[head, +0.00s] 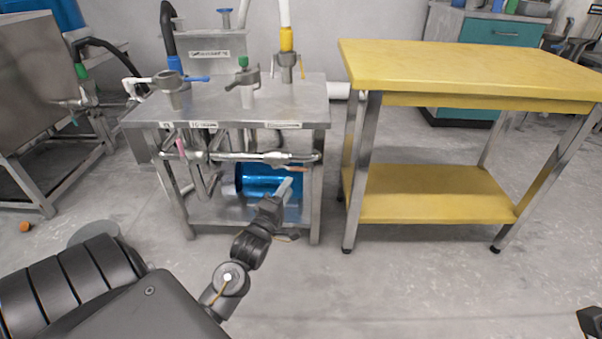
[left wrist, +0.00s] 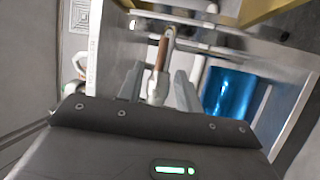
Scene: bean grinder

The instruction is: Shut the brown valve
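The brown valve handle (head: 292,167) is a thin bar on the metal pipe under the front of the steel table. In the left wrist view the brown handle (left wrist: 162,53) shows just beyond and between my fingertips. My left gripper (head: 286,187) is just below the handle in the head view. In the left wrist view its two grey fingers (left wrist: 158,84) are spread apart, so it is open. A pale metal part shows between them; I cannot tell whether either finger touches the valve. A dark part of my right arm (head: 591,321) shows at the lower right corner, its fingers not clear.
The steel table (head: 222,104) carries several valves and hoses. A pink-red handle (head: 181,147) is on the pipework at left. A blue cylinder (head: 258,179) lies on the lower shelf behind my gripper. A yellow table (head: 470,68) stands at right. The floor in front is clear.

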